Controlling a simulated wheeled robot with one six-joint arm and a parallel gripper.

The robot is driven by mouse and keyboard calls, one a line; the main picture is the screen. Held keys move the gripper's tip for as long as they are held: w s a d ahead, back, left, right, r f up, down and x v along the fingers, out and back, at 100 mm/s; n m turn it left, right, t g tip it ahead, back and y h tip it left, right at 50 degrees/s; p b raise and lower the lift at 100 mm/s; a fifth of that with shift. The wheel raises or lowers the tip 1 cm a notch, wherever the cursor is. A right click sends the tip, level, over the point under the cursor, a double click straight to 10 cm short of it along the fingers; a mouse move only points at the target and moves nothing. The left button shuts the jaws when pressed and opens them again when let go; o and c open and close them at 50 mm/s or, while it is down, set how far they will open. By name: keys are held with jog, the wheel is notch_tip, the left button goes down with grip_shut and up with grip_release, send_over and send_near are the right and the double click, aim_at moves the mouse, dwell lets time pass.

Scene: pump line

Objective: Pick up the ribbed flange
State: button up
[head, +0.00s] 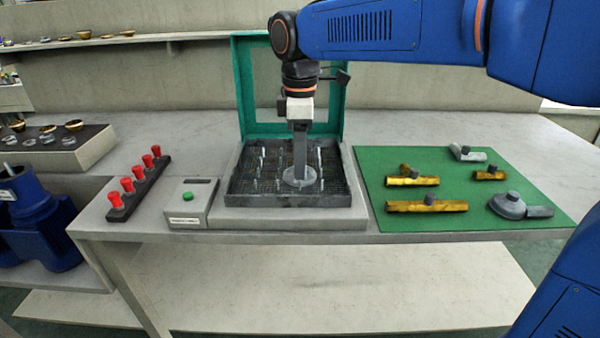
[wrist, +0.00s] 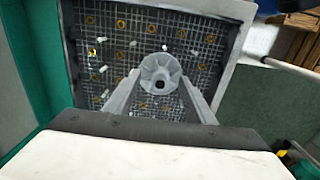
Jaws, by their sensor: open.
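The ribbed flange (wrist: 160,74) is a grey round part with radial ribs and a dark centre hole. It shows between and just beyond the fingertips of my gripper (wrist: 157,100) in the wrist view. In the head view the flange (head: 299,177) is at the front right of the pegged grid tray (head: 290,200), right below my gripper (head: 300,168). My gripper points down and is open, with one finger on each side of the flange. I cannot tell whether the fingers touch it.
The tray has several upright pegs and a raised teal-framed lid (head: 240,90) behind it. A green mat (head: 470,200) with brass and grey fittings lies to the right. A control box (head: 187,203) and a rack of red-topped pieces (head: 135,188) stand to the left.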

jog(key=c, duration=1.1)
jog(key=shift+r, duration=7.5)
grip_shut()
